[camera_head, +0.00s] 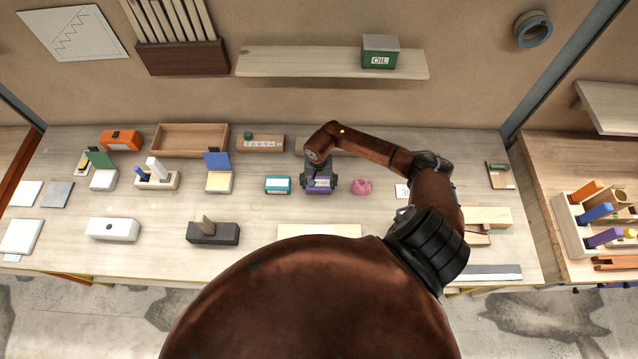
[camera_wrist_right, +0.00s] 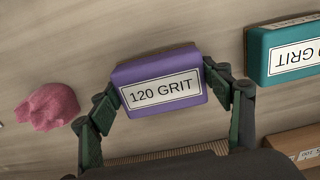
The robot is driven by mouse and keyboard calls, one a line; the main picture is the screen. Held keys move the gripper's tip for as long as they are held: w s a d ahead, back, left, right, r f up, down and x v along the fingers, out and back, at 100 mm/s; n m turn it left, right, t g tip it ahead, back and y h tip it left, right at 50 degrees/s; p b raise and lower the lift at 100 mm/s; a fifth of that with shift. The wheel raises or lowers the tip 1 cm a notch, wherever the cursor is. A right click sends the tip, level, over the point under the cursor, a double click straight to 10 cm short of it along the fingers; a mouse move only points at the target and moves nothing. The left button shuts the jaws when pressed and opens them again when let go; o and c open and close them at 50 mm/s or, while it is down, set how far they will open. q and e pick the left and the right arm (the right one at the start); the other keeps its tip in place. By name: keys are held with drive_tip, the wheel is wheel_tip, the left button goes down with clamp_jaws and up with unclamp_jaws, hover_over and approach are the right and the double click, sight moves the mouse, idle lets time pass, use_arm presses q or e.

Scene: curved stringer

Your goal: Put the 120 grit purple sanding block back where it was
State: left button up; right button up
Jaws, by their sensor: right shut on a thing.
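The purple sanding block (camera_wrist_right: 160,82) has a white label reading 120 GRIT. In the head view the purple block (camera_head: 318,187) is at the middle of the bench, under my right gripper (camera_head: 319,183). In the right wrist view my right gripper (camera_wrist_right: 165,98) has one finger against each end of the block and is shut on it. Whether the block touches the bench is hard to tell. My left gripper is not in view.
A teal grit block (camera_head: 277,185) lies just left of the purple block. A pink crumpled lump (camera_head: 361,187) lies just right of it. A wooden holder (camera_head: 260,143) with a label stands behind. Bare bench lies in front, up to a pale board (camera_head: 319,231).

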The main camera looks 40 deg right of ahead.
sight(319, 184)
drive_tip(key=shift+f, duration=0.15)
drive_tip(key=o, duration=1.5)
drive_tip(key=shift+o, duration=0.2)
drive_tip(key=shift+r, duration=0.25)
wheel_tip(319, 184, up, 12)
drive_tip(key=b, duration=0.2)
